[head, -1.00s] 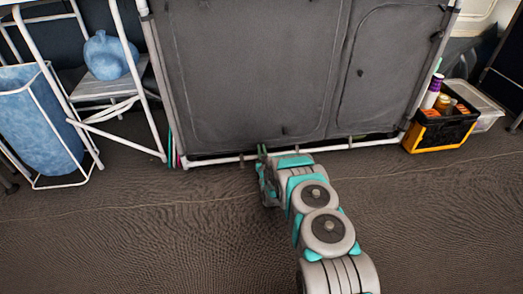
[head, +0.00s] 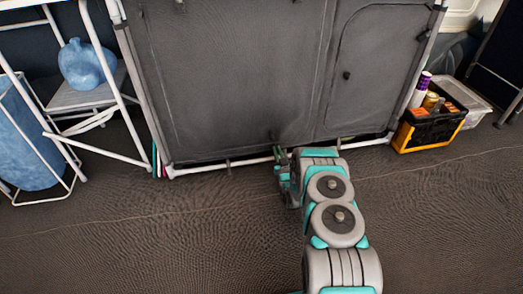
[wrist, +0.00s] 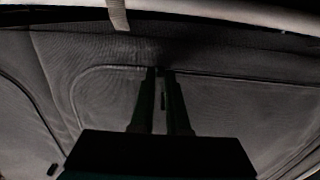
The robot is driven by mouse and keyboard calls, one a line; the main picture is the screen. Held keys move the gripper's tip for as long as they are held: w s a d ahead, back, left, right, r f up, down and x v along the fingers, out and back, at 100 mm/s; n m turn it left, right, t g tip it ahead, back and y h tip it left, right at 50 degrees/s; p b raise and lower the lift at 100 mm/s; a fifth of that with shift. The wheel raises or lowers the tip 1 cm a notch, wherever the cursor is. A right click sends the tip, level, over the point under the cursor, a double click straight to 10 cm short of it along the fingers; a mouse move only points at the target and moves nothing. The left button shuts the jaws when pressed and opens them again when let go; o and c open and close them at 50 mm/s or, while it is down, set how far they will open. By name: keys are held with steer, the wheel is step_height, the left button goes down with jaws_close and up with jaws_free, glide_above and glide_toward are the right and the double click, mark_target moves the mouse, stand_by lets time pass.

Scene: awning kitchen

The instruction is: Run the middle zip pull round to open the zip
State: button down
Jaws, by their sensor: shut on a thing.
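The dark grey fabric cabinet front (head: 240,70) has a wide middle panel with a seam running round it and a narrower, arched panel on its right. My gripper (head: 279,153) is low at the panel's bottom edge, just above the white bottom rail. In the wrist view my gripper (wrist: 161,72) has its two dark fingers close together at the curved zip line (wrist: 105,68). A small dark piece, probably the middle zip pull (wrist: 163,101), shows between them. The fingers are shut on it, but the hold is dim and partly hidden. No gap in the zip is visible.
The white bottom rail (head: 210,165) runs below the fabric. A black and orange crate (head: 428,131) with bottles stands right. A white-framed stand with a blue jug (head: 88,66) stands left. The front floor is clear.

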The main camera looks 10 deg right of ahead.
steer(key=d, duration=1.5)
steer(key=shift+d, duration=0.3)
steer(key=c, duration=0.9)
jaws_free()
steer(key=shift+d, duration=0.1)
steer(key=s, duration=0.7)
steer(key=shift+s+p, duration=0.35)
steer(key=shift+p, duration=0.1)
